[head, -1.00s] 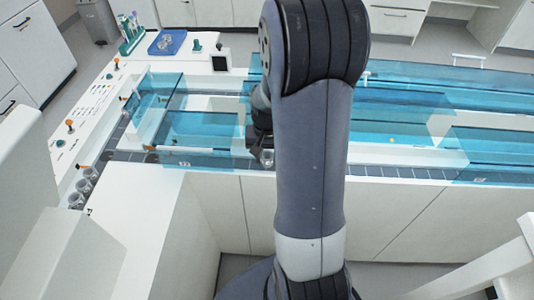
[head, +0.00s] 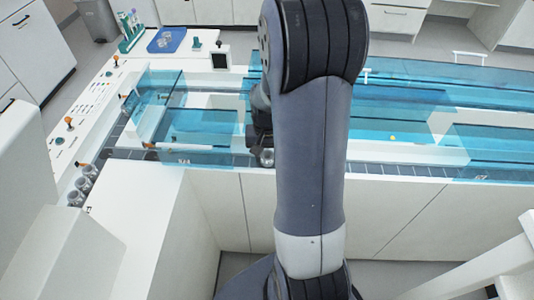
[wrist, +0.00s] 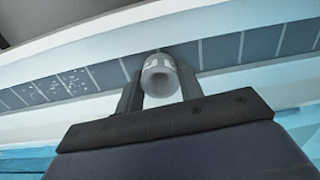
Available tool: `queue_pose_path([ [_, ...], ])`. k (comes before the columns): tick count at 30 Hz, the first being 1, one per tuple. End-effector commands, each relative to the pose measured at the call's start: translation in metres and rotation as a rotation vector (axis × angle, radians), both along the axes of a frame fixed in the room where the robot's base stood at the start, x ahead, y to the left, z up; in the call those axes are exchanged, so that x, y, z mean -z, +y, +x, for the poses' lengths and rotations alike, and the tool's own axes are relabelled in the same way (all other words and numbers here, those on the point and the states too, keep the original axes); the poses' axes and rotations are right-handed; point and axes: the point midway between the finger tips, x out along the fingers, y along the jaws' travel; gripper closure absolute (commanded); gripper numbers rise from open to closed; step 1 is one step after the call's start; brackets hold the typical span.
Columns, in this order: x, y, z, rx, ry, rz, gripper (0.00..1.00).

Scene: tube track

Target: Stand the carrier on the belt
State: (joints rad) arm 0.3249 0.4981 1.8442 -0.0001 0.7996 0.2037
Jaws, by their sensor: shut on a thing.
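The carrier (wrist: 160,76) is a small pale round cup held between the two fingers of my gripper (wrist: 161,88) in the wrist view. In the head view my gripper (head: 262,140) is partly hidden behind my arm, with the carrier (head: 267,157) small below its tips. The belt (wrist: 104,74) is a dark segmented strip passing behind the carrier in the wrist view. In the head view the belt (head: 395,171) runs along the near side of the track. I cannot tell whether the carrier touches the belt.
Blue clear covers (head: 200,128) stand over the track on both sides of my gripper. Several other carriers (head: 83,184) stand at the left end. A tube rack (head: 131,32) and a blue tray (head: 166,41) are at the back left. The near belt is uncovered around my gripper.

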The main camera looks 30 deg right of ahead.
Motion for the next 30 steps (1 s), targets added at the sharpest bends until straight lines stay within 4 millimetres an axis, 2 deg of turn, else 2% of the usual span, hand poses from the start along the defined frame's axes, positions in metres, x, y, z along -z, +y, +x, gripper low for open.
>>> queue_pose_path([
  [25,0.0071,0.0,0.0001,0.0,0.0,0.0,0.77],
  [26,0.0071,0.0,0.0001,0.0,0.0,0.0,0.63],
  [30,0.0071,0.0,0.0001,0.0,-0.001,-0.001,0.52],
])
